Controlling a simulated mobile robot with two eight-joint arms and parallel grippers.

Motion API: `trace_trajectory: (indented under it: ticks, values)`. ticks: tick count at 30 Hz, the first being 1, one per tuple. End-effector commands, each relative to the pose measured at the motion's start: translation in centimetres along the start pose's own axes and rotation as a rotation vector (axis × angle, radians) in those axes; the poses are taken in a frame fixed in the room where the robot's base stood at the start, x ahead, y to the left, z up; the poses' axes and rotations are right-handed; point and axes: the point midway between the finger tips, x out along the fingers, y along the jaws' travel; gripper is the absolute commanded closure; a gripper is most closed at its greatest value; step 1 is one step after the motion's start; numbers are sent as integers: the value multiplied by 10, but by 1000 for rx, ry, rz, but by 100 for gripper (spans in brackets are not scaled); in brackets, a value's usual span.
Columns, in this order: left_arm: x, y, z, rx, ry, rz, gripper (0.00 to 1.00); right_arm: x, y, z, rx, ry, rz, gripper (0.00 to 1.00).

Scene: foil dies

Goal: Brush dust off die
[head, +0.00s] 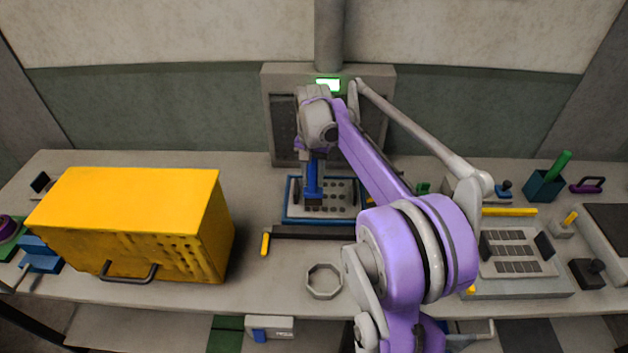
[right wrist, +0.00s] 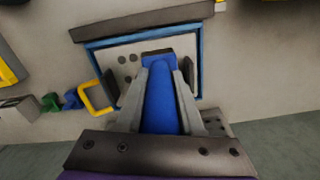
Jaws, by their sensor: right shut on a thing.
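The die (head: 340,193) is a light grey plate with rows of dark round marks, lying in a blue-rimmed tray (head: 325,220) at the centre back of the bench. In the right wrist view the plate (right wrist: 115,60) lies behind the brush. My right gripper (head: 312,160) points down over the die's left part, shut on a blue brush (head: 313,188) with a dark head. The brush (right wrist: 160,100) stands between both fingers in the right wrist view. Its head is over the plate; I cannot tell if the bristles touch. My left gripper is not in view.
A large yellow box (head: 130,215) stands at left. A dark bar (head: 315,232) lies before the tray, with an octagonal ring (head: 323,280) nearer. A grey machine (head: 280,130) stands behind. At right are a slotted plate (head: 515,253) and a teal cup (head: 543,187).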

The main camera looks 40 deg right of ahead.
Motion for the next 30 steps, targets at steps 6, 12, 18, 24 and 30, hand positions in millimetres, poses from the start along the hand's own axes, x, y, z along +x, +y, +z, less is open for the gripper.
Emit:
trace_trajectory:
  ticks: [6, 12, 18, 24, 30]
  values:
    - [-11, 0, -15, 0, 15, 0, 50, -23, -3, -2, -4, 2, -2, 100]
    - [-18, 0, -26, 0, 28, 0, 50, -41, -5, -3, -7, 2, -1, 100]
    - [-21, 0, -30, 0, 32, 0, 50, -47, -5, -3, -8, 1, 0, 100]
    - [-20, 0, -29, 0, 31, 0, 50, -46, -5, -3, -8, 0, 1, 100]
    - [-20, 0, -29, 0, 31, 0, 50, -46, -5, -3, -8, 0, 1, 100]
